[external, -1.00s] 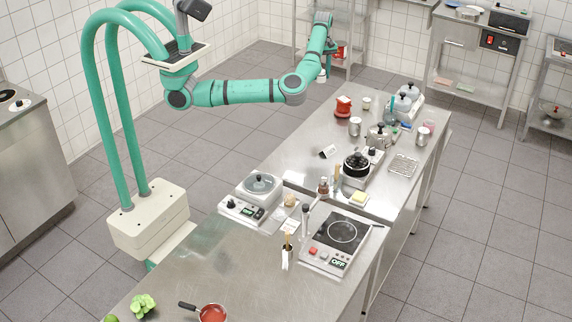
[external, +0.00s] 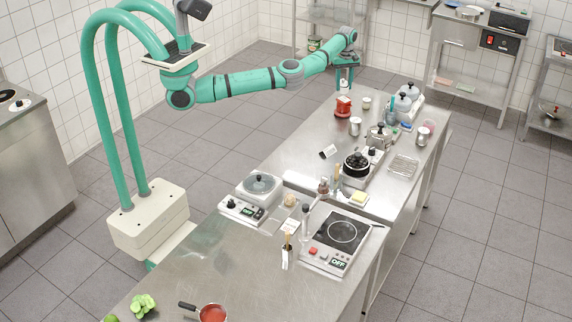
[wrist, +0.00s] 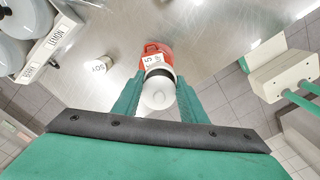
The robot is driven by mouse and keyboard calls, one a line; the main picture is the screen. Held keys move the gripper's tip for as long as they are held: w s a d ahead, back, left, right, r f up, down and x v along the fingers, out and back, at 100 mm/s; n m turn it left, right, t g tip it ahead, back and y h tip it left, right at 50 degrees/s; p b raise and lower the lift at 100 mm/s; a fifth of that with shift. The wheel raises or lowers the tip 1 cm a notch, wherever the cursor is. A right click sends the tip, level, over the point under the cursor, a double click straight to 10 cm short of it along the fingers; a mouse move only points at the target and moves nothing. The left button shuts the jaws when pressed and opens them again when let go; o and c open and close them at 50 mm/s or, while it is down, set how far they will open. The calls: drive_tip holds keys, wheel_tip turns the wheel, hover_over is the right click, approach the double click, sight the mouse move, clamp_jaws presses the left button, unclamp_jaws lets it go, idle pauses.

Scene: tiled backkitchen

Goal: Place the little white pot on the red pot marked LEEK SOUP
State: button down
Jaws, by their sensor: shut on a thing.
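My gripper (wrist: 157,98) is shut on the little white pot (wrist: 158,92), seen from above with its round pale top between the green fingers. In the external view my gripper (external: 345,76) holds the white pot (external: 344,87) over the far end of the steel table. A red pot (external: 343,106) stands on the table just below it. In the wrist view the red pot (wrist: 153,49) shows beyond the white pot, with a white label partly hidden, so its full wording cannot be read. Whether the two touch, I cannot tell.
A small white pot marked SOY (wrist: 98,67) stands left of the red pot in the wrist view. A white rack with a LEMON label (wrist: 55,37) holds lidded pots farther left. A metal canister (external: 354,126) stands near the red pot. The left table edge is close.

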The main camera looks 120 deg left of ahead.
sight(346, 84)
drive_tip(key=f, duration=0.3)
drive_tip(key=shift+w+a+f, duration=0.1)
drive_tip(key=shift+w+a, duration=0.2)
drive_tip(key=shift+a, duration=0.05)
drive_tip(key=shift+f, duration=0.4)
drive_tip(key=shift+s+f, duration=0.1)
drive_tip(key=shift+f, duration=0.05)
drive_tip(key=c, duration=1.1)
unclamp_jaws()
wheel_tip(346, 84, up, 12)
drive_tip(key=shift+r, duration=0.15)
